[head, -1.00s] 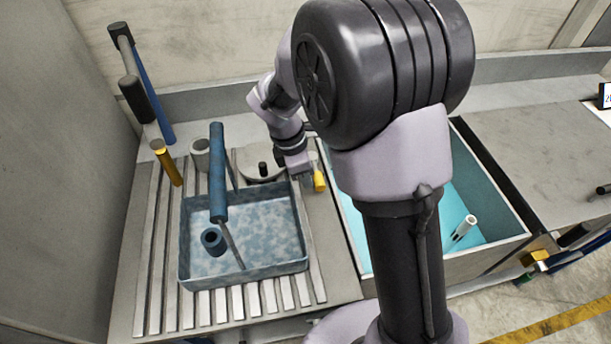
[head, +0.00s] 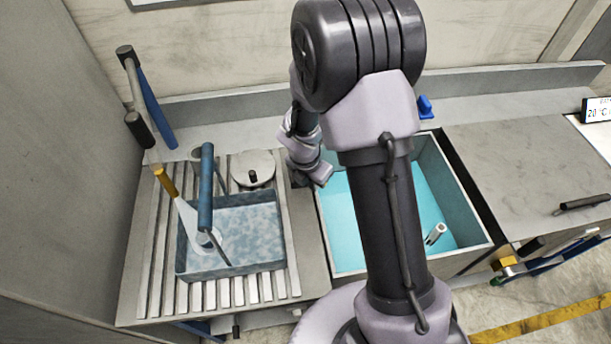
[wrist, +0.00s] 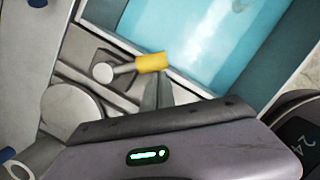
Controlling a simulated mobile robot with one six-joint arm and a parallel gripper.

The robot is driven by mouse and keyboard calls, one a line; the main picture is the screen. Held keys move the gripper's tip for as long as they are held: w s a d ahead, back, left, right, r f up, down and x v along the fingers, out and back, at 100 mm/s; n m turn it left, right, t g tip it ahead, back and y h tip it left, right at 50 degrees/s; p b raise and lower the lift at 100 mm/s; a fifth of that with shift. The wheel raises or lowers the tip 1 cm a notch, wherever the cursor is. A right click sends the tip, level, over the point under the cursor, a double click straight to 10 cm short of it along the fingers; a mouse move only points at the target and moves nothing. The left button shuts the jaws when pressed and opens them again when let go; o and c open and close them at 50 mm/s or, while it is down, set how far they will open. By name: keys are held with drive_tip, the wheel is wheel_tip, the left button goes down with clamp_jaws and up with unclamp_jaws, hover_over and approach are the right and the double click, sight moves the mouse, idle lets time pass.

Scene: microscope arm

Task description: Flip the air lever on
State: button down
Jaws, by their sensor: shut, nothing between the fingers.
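The air lever (wrist: 152,63), a yellow grip on a grey stem with a round pivot, shows in the wrist view beside the sink's edge. In the head view my gripper and wrist hide it. My gripper (wrist: 152,84) is shut and empty, its tips at the grip's lower side; I cannot tell whether they touch. In the head view my gripper (head: 318,182) is low at the sink's left rim. A yellow-topped nozzle (head: 165,182) at the left gives a pale cone-shaped jet (head: 188,215) down into the blue tray.
A round lid (head: 252,168) with a black knob lies left of my gripper. The sink (head: 450,190) holds turquoise liquid and a pale tube (head: 435,234).

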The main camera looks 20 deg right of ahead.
drive_tip(key=d+n+p, duration=0.1)
drive_tip(key=p, duration=0.1)
drive_tip(key=w+d+n+p, duration=0.1)
drive_tip(key=n, duration=0.1)
drive_tip(key=d+n+p, duration=0.1)
drive_tip(key=p, duration=0.1)
drive_tip(key=shift+w+d+r+t+y+p, duration=0.1)
drive_tip(key=shift+w+r+t+y+p, duration=0.05)
drive_tip(key=shift+w+t+y+p, duration=0.2)
drive_tip(key=shift+w+d+p, duration=0.25)
drive_tip(key=shift+d+p, duration=0.1)
drive_tip(key=shift+p, duration=0.3)
